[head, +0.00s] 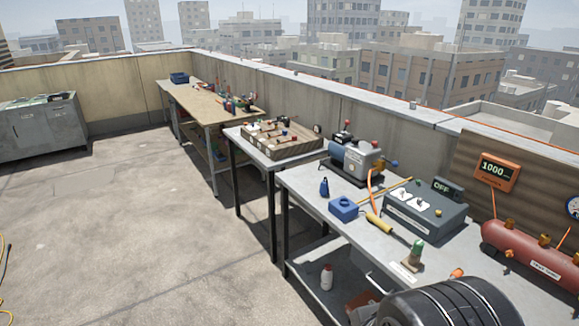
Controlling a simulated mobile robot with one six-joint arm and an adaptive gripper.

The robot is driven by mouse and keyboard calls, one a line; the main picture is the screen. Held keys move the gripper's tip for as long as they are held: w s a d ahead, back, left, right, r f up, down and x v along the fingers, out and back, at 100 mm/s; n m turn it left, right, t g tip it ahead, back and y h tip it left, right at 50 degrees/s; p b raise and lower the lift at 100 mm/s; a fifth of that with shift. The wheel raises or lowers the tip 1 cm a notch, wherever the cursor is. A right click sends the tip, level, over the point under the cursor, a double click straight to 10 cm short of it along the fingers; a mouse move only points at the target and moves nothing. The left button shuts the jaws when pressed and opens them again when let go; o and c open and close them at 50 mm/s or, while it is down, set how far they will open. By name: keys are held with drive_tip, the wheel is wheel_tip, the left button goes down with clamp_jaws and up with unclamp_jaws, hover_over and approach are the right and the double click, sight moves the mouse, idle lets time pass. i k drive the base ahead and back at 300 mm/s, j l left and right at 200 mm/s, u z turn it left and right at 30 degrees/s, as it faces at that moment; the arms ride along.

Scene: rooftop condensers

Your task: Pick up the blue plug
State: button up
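A small blue piece with a narrow top and wider base (324,188), which looks like the blue plug, stands upright on the near grey table (300,180), close to its left edge. Just in front of it sits a blue block (343,208) with a dark opening on top; the two are apart. My gripper is not in view, so its state and distance from the plug do not show.
A pump (356,160) stands behind the plug. To the right are a grey box (425,210) with an OFF display, a yellow-handled tool (379,223) and a red tank (530,250). A large black rounded shape covers the bottom right. Open floor (130,220) lies left.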

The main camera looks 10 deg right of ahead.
sight(323, 191)
drive_tip(key=i+j, duration=0.1)
drive_tip(key=i, duration=0.5)
drive_tip(key=i+j+z, duration=0.15)
drive_tip(key=i, duration=0.45)
drive_tip(key=i+j, duration=0.15)
drive_tip(key=i, duration=0.45)
drive_tip(key=i+l+z, duration=0.1)
drive_tip(key=i+z, duration=0.15)
drive_tip(key=z, duration=0.25)
drive_tip(key=i+z, duration=0.25)
drive_tip(key=z, duration=0.25)
drive_tip(key=i+j+z, duration=0.1)
drive_tip(key=i+z, duration=0.15)
drive_tip(key=z, duration=0.25)
